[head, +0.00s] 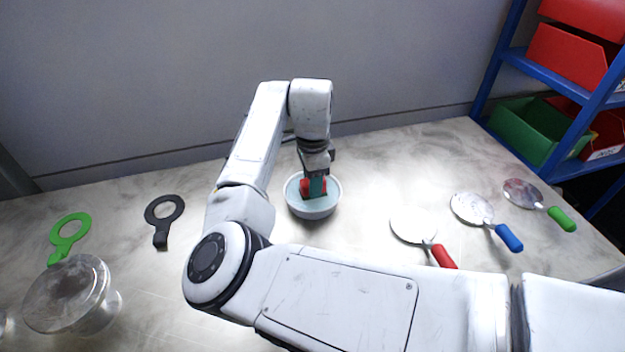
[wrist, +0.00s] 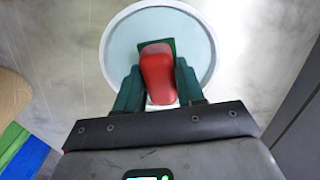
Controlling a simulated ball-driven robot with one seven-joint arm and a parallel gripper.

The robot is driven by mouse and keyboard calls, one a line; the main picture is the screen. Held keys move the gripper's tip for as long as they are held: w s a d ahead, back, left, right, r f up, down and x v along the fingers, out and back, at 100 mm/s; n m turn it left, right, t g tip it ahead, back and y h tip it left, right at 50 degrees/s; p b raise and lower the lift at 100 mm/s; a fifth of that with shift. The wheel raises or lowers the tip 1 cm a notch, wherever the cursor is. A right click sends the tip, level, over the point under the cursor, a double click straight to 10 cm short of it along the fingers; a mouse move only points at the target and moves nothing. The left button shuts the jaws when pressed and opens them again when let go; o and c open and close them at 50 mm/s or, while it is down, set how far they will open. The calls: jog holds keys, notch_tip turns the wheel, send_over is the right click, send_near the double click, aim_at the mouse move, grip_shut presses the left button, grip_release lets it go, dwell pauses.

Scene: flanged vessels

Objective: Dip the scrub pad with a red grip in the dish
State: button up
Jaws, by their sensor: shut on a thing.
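The scrub pad's red grip (wrist: 158,72) is between the two fingers of my gripper (wrist: 159,92), which is shut on it. The pad itself shows as a dark green edge (wrist: 171,45) beyond the grip. The white dish (head: 312,209) with pale blue contents stands on the table, and its rim also shows in the wrist view (wrist: 109,50). In the head view my gripper (head: 314,190) points down into the dish, with the red grip (head: 305,187) inside the rim. I cannot tell how deep the pad sits in the contents.
A glass vessel (head: 72,297), a green ring tool (head: 68,236) and a black ring tool (head: 162,219) are at left. Round-bladed tools with red (head: 443,257), blue (head: 508,238) and green (head: 561,219) handles lie at right. A blue rack (head: 530,67) with bins stands behind them.

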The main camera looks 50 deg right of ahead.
jog(key=shift+r, duration=0.1)
dwell(0.5)
jog(key=shift+r+p, duration=2.25)
jog(key=shift+r, duration=0.3)
jog(key=shift+r+p, duration=1.8)
jog(key=shift+r, duration=0.2)
